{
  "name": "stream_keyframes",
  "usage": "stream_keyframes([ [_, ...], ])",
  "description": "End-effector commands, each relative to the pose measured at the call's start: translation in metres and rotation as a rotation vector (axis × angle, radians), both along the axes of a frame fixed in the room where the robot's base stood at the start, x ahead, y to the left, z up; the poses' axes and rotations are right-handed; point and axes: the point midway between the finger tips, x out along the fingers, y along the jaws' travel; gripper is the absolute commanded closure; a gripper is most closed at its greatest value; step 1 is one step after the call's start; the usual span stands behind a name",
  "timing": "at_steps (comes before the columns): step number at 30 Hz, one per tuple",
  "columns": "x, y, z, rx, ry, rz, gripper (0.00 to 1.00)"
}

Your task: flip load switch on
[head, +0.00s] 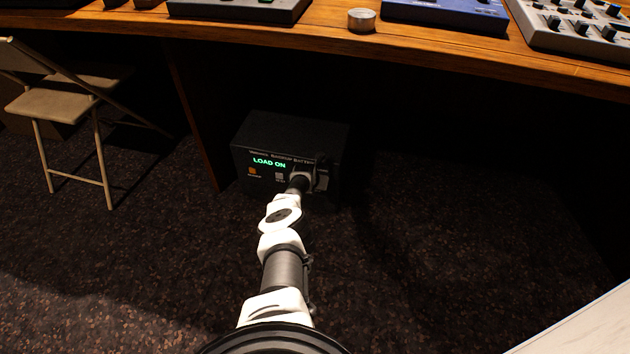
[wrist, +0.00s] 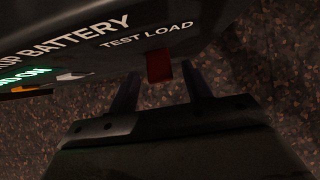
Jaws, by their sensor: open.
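The black backup battery box (head: 290,130) sits on the floor under the desk. Its green display (head: 269,162) reads "LOAD ON". In the wrist view, a red switch (wrist: 158,68) sits under the "TEST LOAD" label on the box front. My gripper (wrist: 160,78) is open, with one finger on each side of the red switch. I cannot tell whether a finger touches it. In the head view my gripper (head: 312,172) is at the right part of the box front and hides the switch there.
An orange button (head: 252,171) and a pale button (head: 279,176) are on the box front. The wooden desk top (head: 300,35) hangs above the box. A desk panel (head: 195,110) stands at its left. A folding chair (head: 65,105) is farther left. Carpet right of the box is clear.

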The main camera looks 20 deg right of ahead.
Motion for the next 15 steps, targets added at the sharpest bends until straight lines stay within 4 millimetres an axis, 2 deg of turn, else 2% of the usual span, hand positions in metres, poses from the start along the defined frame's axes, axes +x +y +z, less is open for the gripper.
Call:
stream_keyframes([
  [1,-0.003,0.002,0.012,0.001,0.002,0.0,0.51],
  [15,-0.023,0.016,0.049,0.002,0.001,-0.001,0.51],
])
